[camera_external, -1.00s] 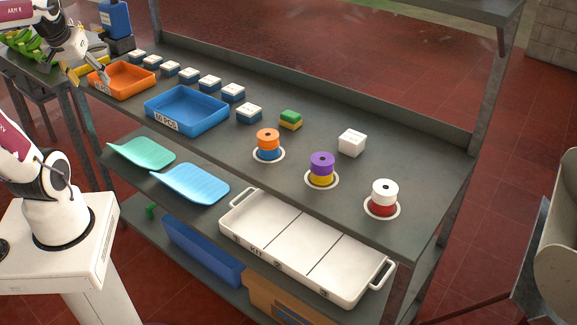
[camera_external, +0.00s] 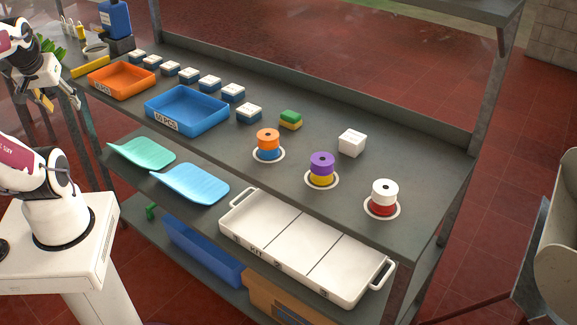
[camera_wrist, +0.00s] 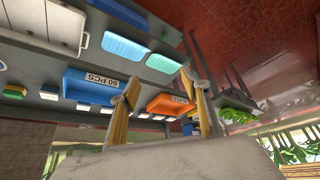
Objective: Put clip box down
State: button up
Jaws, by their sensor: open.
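An orange tray (camera_external: 122,80) with a printed label lies flat on the left part of the bench top; I take it for the clip box, though its label is too small to read in full. It also shows in the wrist view (camera_wrist: 168,103), beyond my fingers. A blue tray (camera_external: 187,110) labelled in PCS lies to its right on the bench. My gripper (camera_external: 60,102) is open and empty, left of the orange tray and apart from it. Its two spread yellowish fingers show in the wrist view (camera_wrist: 160,79).
Several small white-topped boxes (camera_external: 209,82) stand in a row behind the trays. Coloured spools (camera_external: 321,169) and a white box (camera_external: 351,143) stand to the right. A lower shelf holds green and blue curved trays (camera_external: 190,184) and a white kit tray (camera_external: 305,247). Green stems (camera_wrist: 238,115) hang nearby.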

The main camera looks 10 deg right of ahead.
jog(key=shift+w, duration=0.1)
jog(key=w+d+m+t+h, duration=0.1)
jog(key=w+d+m+h, duration=0.15)
jog(key=w+d, duration=0.7)
jog(key=m+t+h, duration=0.1)
jog(key=m+h, duration=0.5)
jog(key=m, duration=0.1)
send_near(247, 109)
jog(key=x, duration=0.3)
jog(key=shift+s+f+n+y, duration=0.2)
jog(key=shift+f+n+y, duration=0.05)
jog(key=shift+x, duration=1.3)
jog(key=shift+r+x, duration=0.15)
jog(key=shift+x, duration=1.15)
jog(key=shift+r+x, duration=0.15)
jog(key=shift+x, duration=1.1)
